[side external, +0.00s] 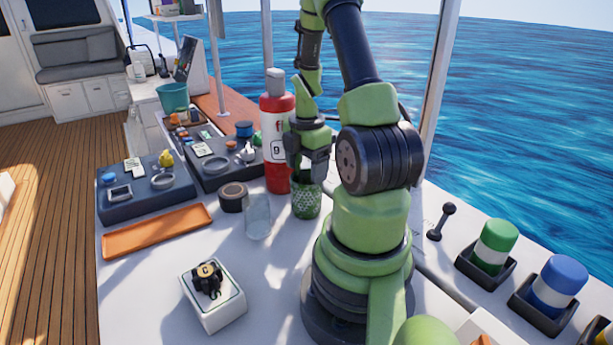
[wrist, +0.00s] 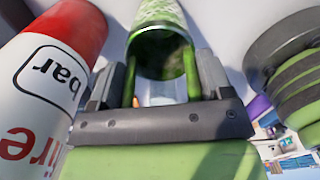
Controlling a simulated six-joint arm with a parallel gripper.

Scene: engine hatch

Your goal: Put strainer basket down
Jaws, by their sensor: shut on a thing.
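The strainer basket (side external: 306,200) is a green perforated cup. It stands upright at or just above the white worktop in the side external view, beside the foot of my arm. My gripper (side external: 308,176) points down over it and is shut on its rim. In the wrist view the basket (wrist: 162,25) shows its open mouth and dark inside between the two fingers of my gripper (wrist: 161,95). I cannot tell whether its base touches the worktop.
A red and white extinguisher (side external: 277,145) stands close behind the basket. A clear glass cup (side external: 257,217) and a dark round cap (side external: 233,197) stand to its left. An orange tray (side external: 157,231) and a white box (side external: 213,300) lie farther off. The worktop in front of the cup is clear.

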